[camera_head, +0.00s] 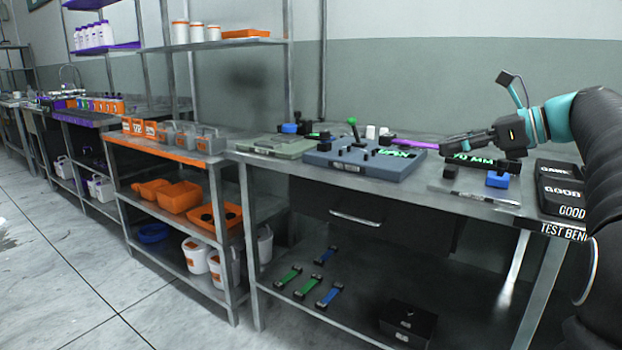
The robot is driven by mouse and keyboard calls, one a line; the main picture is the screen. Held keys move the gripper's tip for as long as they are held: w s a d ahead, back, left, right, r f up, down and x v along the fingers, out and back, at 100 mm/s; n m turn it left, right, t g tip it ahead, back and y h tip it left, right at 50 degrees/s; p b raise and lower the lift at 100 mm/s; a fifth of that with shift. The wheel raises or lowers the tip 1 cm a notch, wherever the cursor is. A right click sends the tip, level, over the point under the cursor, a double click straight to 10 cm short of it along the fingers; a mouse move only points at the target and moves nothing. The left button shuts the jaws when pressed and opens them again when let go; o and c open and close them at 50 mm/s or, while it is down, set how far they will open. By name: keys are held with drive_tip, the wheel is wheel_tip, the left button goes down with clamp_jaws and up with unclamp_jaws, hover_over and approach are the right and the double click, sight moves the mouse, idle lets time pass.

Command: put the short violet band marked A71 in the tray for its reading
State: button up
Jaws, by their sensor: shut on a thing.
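My gripper (450,145) reaches in from the right, pointing left, and is shut on the band's right end. The marking on the band is too small to read. Black trays stand at the bench's right end; one label reads GOOD (564,194), and the label of the one behind it (557,169) is hard to read. A readout (472,159) below my gripper shows 70 MM in green.
The blue-grey device (350,170) has a green-knobbed lever (352,122) and a green display. A grey-green plate (275,147) lies to its left. A blue block (497,180) sits on the readout's plate. Green and blue bands (310,289) lie on the lower shelf.

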drive_tip(key=a+f+m+t+h, duration=0.2)
drive_tip(key=a+f, duration=0.2)
drive_tip(key=f, duration=1.5)
drive_tip(key=a+f+m+t+h, duration=0.1)
drive_tip(key=a+f+m+h, duration=0.15)
drive_tip(key=f, duration=1.65)
drive_tip(key=a+f+m+t+h, duration=0.2)
drive_tip(key=a+f, duration=0.2)
drive_tip(key=f, duration=1.6)
wheel_tip(320, 180, up, 14)
drive_tip(key=w+a+m, duration=0.1)
drive_tip(key=w, duration=0.1)
drive_tip(key=shift+a+t+h, duration=0.3)
drive_tip(key=shift+a+h, duration=0.05)
